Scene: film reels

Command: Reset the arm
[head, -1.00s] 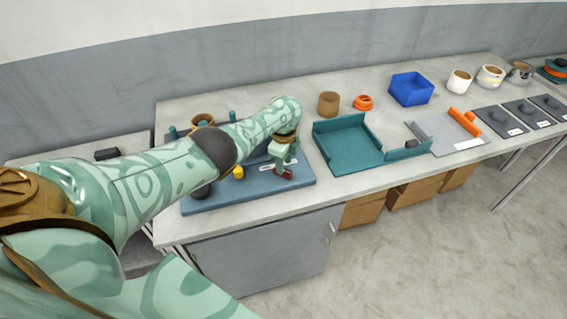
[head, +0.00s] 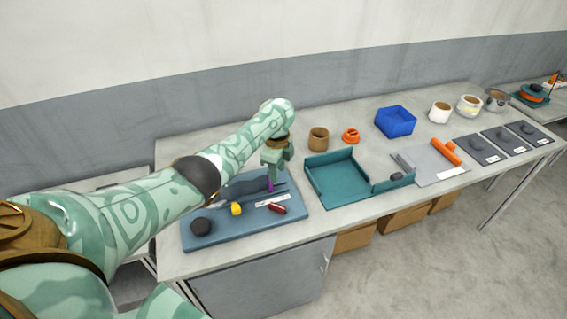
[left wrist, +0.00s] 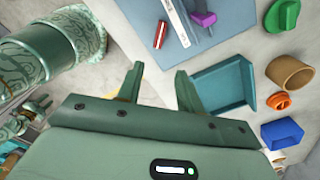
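My left gripper (head: 274,162) is raised above the blue-grey board (head: 225,240) on the table. In the left wrist view its two fingers (left wrist: 160,88) stand apart with nothing between them. A small red piece (head: 277,208) lies on the board below, clear of the fingers; it also shows in the left wrist view (left wrist: 160,35). A purple piece (head: 270,183) shows just under the gripper in the head view and on the board in the left wrist view (left wrist: 205,18). My left arm hides the back of the board. My right gripper is not in view.
A yellow piece (head: 236,209) and a dark knob (head: 201,226) are on the board. To its right are a teal tray (head: 330,187), brown cup (head: 318,140), orange ring (head: 351,136) and blue bin (head: 396,121). A grey plate (head: 430,163) carries an orange bar (head: 446,152).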

